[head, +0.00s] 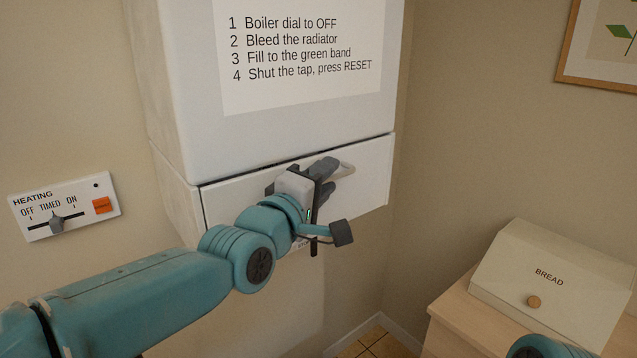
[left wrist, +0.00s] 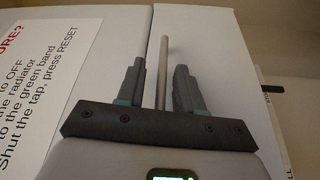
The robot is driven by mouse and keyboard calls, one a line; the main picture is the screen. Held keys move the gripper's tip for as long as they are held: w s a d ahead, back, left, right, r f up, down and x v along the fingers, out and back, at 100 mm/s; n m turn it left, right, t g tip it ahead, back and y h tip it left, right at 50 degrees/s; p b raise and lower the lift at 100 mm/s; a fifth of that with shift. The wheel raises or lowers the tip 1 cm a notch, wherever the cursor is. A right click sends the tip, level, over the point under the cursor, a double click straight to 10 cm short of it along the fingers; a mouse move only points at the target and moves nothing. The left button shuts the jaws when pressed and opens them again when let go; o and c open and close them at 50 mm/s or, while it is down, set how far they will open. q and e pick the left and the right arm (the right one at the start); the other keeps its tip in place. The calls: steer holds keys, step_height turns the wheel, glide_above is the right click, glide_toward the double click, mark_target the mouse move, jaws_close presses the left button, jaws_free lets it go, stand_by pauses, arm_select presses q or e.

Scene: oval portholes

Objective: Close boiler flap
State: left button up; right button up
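The white boiler (head: 270,130) hangs on the wall, and its flap (head: 235,205) forms the lower front. The flap stands upright, roughly in line with the boiler front, with a dark seam along its top edge; I cannot tell whether it is fully shut. A pale bar handle (head: 345,170) is on the flap, partly hidden by my gripper. My left gripper (head: 326,178) is at the flap's front. In the left wrist view its two fingers (left wrist: 160,67) are apart, on either side of the handle (left wrist: 164,55), with gaps showing. My right gripper is out of view.
A heating panel (head: 88,202) with a slider and orange button is on the wall at left. A bread box (head: 550,275) stands on a wooden cabinet (head: 450,310) at lower right. An instruction sheet (head: 300,50) is on the boiler front.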

arm_select(q)
steer(key=shift+s+a+f, duration=0.1)
steer(key=shift+s+a, duration=0.1)
steer(key=shift+s, duration=0.05)
steer(key=r+b+v, duration=0.1)
steer(key=b+v, duration=0.4)
steer(key=v, duration=1)
steer(key=shift+s+a+f+b, duration=0.2)
steer(key=shift+s+f+b, duration=0.1)
steer(key=shift+f, duration=0.1)
